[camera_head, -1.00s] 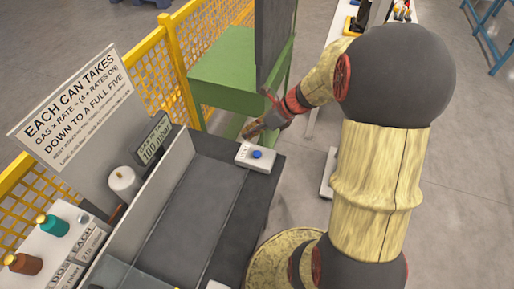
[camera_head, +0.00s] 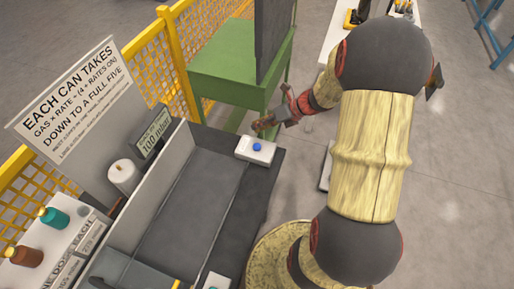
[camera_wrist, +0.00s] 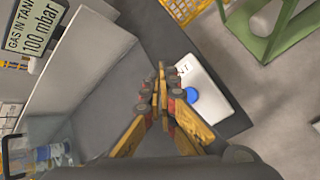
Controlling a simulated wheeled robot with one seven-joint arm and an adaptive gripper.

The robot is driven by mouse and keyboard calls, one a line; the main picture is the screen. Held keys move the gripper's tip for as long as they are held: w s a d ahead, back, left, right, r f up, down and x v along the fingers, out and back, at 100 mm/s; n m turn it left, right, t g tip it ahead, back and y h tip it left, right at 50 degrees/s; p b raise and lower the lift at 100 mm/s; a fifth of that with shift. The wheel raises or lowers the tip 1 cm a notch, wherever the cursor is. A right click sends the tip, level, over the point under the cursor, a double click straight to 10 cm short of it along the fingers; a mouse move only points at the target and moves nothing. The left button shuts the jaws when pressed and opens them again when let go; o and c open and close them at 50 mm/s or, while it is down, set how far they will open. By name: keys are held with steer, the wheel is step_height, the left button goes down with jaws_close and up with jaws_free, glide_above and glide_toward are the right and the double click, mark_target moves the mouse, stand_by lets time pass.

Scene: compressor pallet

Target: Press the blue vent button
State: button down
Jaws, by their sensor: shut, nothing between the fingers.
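The blue vent button (camera_head: 257,147) sits on top of a small white box (camera_head: 247,156) at the far right corner of the dark bench. In the wrist view the button (camera_wrist: 191,95) shows just right of my fingers, on the white box (camera_wrist: 212,88) with partly hidden lettering. My gripper (camera_head: 261,126) is just beyond the box in the head view. In the wrist view my gripper (camera_wrist: 161,76) is shut and empty, with its tips beside the button and over the box's left edge in the picture. I see no contact with the button; the height gap is unclear.
A display (camera_wrist: 37,30) reads "GAS IN TANK 100 mbar". A pale upright panel (camera_head: 146,190) runs along the dark bench. A green stand (camera_head: 230,75) and yellow mesh fence (camera_head: 140,75) stand behind. A sign (camera_head: 68,95) and bottles are at left.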

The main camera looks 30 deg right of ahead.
steer(key=b, duration=0.5)
glide_above(258, 145)
step_height(258, 145, down, 6)
steer(key=shift+r, duration=0.1)
steer(key=shift+w+f+b, duration=0.1)
steer(key=shift+f+b, duration=0.3)
steer(key=shift+f, duration=0.35)
steer(key=shift+f, duration=0.15)
stand_by(0.4)
steer(key=shift+f, duration=0.25)
steer(key=shift+f, duration=0.65)
stand_by(0.9)
steer(key=shift+r, duration=0.15)
steer(key=shift+r+p, duration=0.95)
steer(key=shift+p, duration=0.15)
steer(key=shift+r, duration=0.1)
